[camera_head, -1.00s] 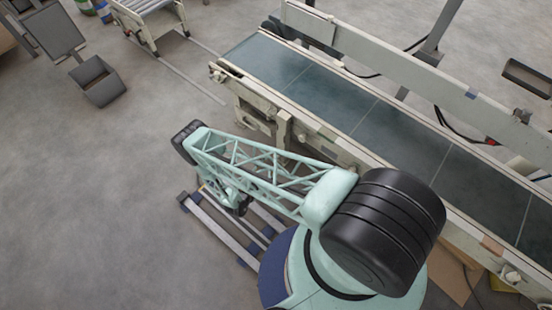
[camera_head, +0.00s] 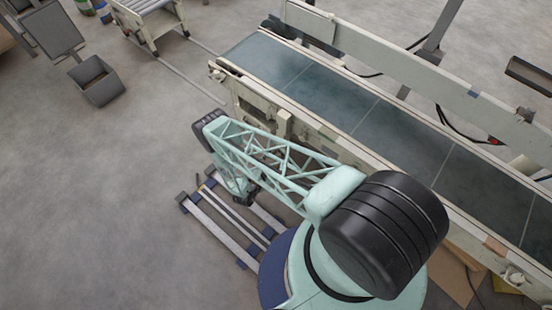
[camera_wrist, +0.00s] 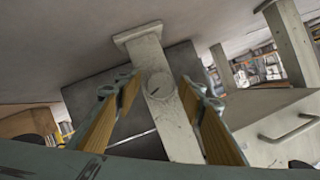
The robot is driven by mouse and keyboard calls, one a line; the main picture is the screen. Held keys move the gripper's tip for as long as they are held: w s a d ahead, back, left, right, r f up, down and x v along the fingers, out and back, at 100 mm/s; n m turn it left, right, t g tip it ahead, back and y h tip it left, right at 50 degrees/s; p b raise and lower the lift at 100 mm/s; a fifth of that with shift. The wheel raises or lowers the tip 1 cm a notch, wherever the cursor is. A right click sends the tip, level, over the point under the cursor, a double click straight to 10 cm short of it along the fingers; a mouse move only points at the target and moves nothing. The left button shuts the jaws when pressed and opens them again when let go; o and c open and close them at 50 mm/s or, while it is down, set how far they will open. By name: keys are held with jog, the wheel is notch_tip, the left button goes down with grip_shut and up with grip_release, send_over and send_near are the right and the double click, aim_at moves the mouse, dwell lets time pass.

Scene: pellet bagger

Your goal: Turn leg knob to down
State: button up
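In the wrist view a round pale knob (camera_wrist: 158,85) with a dark pointer mark sits on the face of a beige leg (camera_wrist: 176,130). The leg has a flat plate at its upper end in the picture. My gripper (camera_wrist: 157,90) is open and empty, with one wood-coloured finger to the left of the knob and one to the right. The knob shows in the gap, apart from both fingers. In the head view the knob is not visible, and my arm hides most of the gripper beside the conveyor (camera_head: 345,115).
The conveyor frame runs close along the right of my arm in the head view. A grey bin (camera_head: 98,82) and a roller stand (camera_head: 150,18) are farther back. Open floor lies to the left. A drawer-like box with a handle (camera_wrist: 290,129) is at the right in the wrist view.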

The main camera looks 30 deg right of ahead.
jog(key=shift+w+d, duration=0.1)
jog(key=shift+d, duration=0.05)
jog(key=c, duration=0.9)
jog(key=shift+n+g, duration=0.3)
jog(key=shift+n, duration=0.1)
jog(key=shift+n+g+h, duration=0.3)
jog(key=shift+n+g, duration=0.7)
jog(key=shift+n, duration=0.6)
jog(key=shift+n+g+h, duration=0.5)
jog(key=shift+n+g, duration=0.7)
jog(key=shift+n, duration=0.7)
jog(key=o, duration=0.9)
